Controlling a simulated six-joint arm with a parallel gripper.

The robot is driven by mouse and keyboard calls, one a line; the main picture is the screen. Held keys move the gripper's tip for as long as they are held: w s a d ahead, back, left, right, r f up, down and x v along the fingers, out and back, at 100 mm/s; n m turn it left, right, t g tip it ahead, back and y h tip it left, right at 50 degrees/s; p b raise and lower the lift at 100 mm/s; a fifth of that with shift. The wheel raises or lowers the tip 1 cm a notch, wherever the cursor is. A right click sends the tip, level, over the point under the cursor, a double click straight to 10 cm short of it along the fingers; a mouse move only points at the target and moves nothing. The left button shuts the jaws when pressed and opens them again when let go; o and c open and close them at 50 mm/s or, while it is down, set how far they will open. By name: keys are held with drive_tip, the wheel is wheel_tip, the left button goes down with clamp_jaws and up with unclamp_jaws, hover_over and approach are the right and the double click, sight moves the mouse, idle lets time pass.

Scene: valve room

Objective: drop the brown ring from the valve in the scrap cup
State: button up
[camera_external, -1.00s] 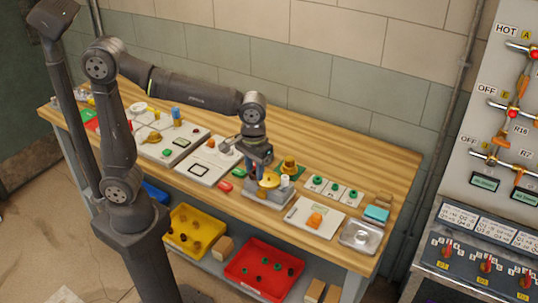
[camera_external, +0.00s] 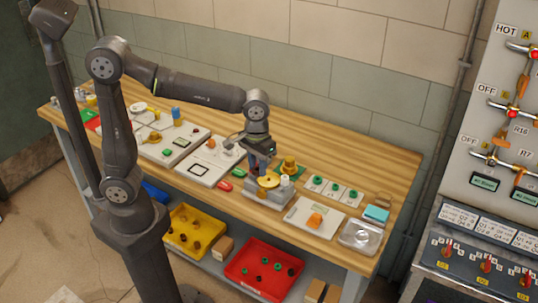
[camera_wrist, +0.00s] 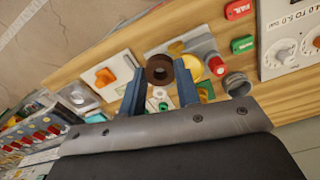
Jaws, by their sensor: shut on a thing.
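My gripper (camera_wrist: 160,80) is shut on a brown ring (camera_wrist: 150,74), held between the tips of its two blue fingers in the wrist view. In the external view my gripper (camera_external: 262,166) is above a grey fixture (camera_external: 262,195) with a yellow disc (camera_external: 268,182) and a white post; the ring is too small to make out there. The wrist view shows the ring over the bench, with part of the yellow disc (camera_wrist: 192,66) behind it. A grey cup (camera_wrist: 237,84), perhaps the scrap cup, stands to the right of my fingers in the wrist view.
A brass valve-like piece on a green base (camera_external: 289,167) stands just right of my gripper. Red (camera_external: 225,186) and green (camera_external: 239,173) blocks lie to its left. A panel with an orange block (camera_external: 315,219) and a metal tray (camera_external: 360,236) are to the right.

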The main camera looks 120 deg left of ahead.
drive_tip(key=s+a+f, duration=0.4)
drive_tip(key=s+a, duration=0.3)
drive_tip(key=a, duration=0.4)
drive_tip(key=s+a+f, duration=0.4)
drive_tip(key=s+a, duration=0.2)
drive_tip(key=a, duration=0.5)
drive_tip(key=shift+d+f, duration=0.2)
drive_tip(key=shift+f, duration=2.25)
drive_tip(key=o, duration=1)
drive_tip(key=shift+r, duration=0.1)
wheel_tip(320, 180, up, 17)
drive_tip(key=shift+r, duration=0.15)
